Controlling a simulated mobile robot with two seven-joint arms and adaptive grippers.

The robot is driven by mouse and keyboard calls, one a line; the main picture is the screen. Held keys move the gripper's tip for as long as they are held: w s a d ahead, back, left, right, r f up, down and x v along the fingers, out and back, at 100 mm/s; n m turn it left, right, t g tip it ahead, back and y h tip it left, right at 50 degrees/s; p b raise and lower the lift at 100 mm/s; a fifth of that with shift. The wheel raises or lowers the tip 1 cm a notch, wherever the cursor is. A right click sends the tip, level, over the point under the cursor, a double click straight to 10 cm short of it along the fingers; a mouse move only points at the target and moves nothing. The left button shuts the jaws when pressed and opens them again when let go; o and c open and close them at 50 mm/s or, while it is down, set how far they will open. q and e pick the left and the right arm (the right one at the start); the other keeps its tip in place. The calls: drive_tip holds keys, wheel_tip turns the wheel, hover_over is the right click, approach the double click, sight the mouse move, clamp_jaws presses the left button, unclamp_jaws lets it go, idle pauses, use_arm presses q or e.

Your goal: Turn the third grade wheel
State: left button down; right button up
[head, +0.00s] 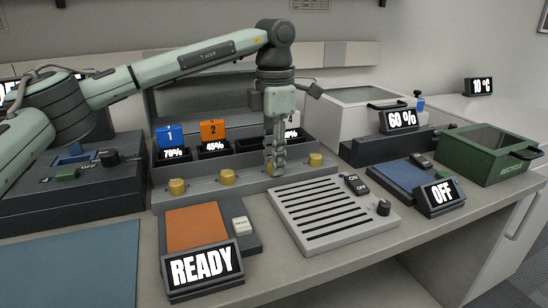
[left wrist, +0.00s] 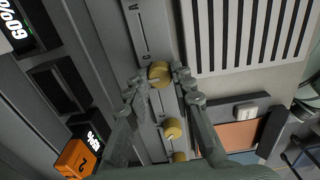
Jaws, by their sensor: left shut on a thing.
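The grade wheels are brass-yellow knobs along the front of a grey bin unit. The first wheel (head: 177,187), second wheel (head: 228,177) and fourth wheel (head: 315,160) show in the head view. The third wheel is hidden there behind my left gripper (head: 274,163), which points straight down in front of the bins. In the left wrist view, the third wheel (left wrist: 159,72) sits between the fingers of my left gripper (left wrist: 162,80), which are shut on it. The second wheel (left wrist: 172,128) and first wheel (left wrist: 179,157) lie beyond. My right gripper is not in view.
Bins with a blue block (head: 170,135) and an orange block (head: 216,130) stand behind the wheels. A slotted panel (head: 330,217) and an orange pad (head: 196,226) lie in front. A green recycle bin (head: 488,155) is at right. A blue mat (head: 70,265) is at left.

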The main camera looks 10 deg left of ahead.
use_arm(q)
drive_tip(key=n, duration=0.8)
idle(0.4)
drive_tip(key=shift+n, duration=0.5)
drive_tip(key=c, duration=1.3)
unclamp_jaws()
wheel_tip(320, 180, up, 12)
